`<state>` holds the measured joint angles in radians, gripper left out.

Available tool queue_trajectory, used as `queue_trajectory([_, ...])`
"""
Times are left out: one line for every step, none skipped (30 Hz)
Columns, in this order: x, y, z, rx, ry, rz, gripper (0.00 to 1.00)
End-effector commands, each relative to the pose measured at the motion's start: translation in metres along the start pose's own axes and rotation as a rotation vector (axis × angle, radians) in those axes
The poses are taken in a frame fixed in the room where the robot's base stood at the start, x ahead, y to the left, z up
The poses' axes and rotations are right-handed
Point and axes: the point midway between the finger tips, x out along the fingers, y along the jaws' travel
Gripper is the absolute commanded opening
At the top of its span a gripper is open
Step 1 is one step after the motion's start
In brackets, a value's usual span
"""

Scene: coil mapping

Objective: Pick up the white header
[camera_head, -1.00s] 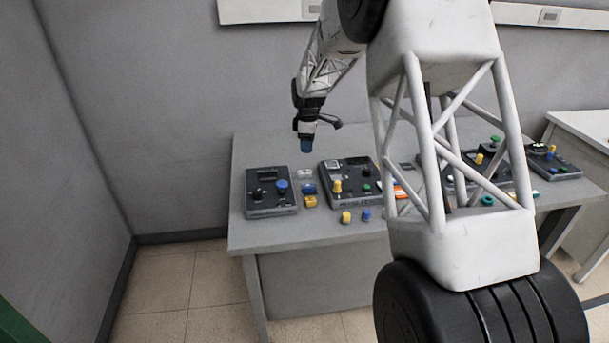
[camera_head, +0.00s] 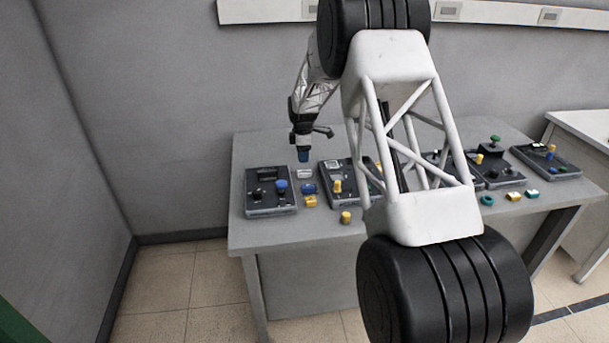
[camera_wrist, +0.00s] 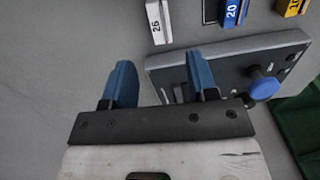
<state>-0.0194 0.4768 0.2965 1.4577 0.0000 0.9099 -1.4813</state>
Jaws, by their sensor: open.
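In the head view the white header (camera_head: 304,174) lies on the table between two black panels, behind a blue header (camera_head: 309,188) and a yellow header (camera_head: 311,201). My gripper (camera_head: 303,155) hangs above and just behind it, pointing down. In the wrist view my gripper (camera_wrist: 158,80) has its two blue fingers apart with nothing between them.
A black panel (camera_wrist: 220,70) with a blue knob (camera_wrist: 264,86) fills the right of the wrist view, partly behind my right finger. A second black panel (camera_head: 343,172) stands right of the headers. A yellow piece (camera_head: 346,217) lies near the table's front edge (camera_head: 290,243).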

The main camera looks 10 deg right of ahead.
Motion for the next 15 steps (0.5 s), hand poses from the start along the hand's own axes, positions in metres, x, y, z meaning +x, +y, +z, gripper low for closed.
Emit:
queue_trajectory([0.003, 0.000, 0.000, 0.000, 0.000, -0.001, 0.53])
queue_trajectory([0.005, 0.000, 0.000, 0.000, 0.000, -0.002, 0.53])
queue_trajectory([0.009, 0.000, 0.000, 0.000, 0.000, -0.002, 0.53])
queue_trajectory([0.011, -0.001, 0.000, 0.000, 0.000, -0.002, 0.53])
queue_trajectory([0.014, -0.001, 0.000, 0.000, 0.000, -0.002, 0.53])
queue_trajectory([0.017, -0.001, 0.000, 0.000, 0.000, -0.003, 0.53])
queue_trajectory([0.019, -0.001, 0.000, 0.000, 0.000, -0.003, 0.53])
queue_trajectory([0.021, -0.001, 0.000, 0.000, 0.000, -0.002, 0.53])
queue_trajectory([0.023, -0.001, 0.000, 0.000, 0.000, -0.002, 0.53])
queue_trajectory([0.024, -0.001, 0.000, 0.000, 0.000, -0.002, 0.53])
queue_trajectory([0.025, 0.000, 0.000, 0.000, 0.000, -0.001, 0.53])
queue_trajectory([0.025, 0.000, 0.000, 0.001, 0.000, -0.001, 0.53])
queue_trajectory([0.025, 0.000, 0.000, 0.001, 0.000, -0.001, 0.53])
queue_trajectory([0.025, 0.000, 0.000, 0.000, 0.000, -0.001, 0.53])
queue_trajectory([0.025, 0.000, 0.000, 0.000, 0.000, -0.001, 0.53])
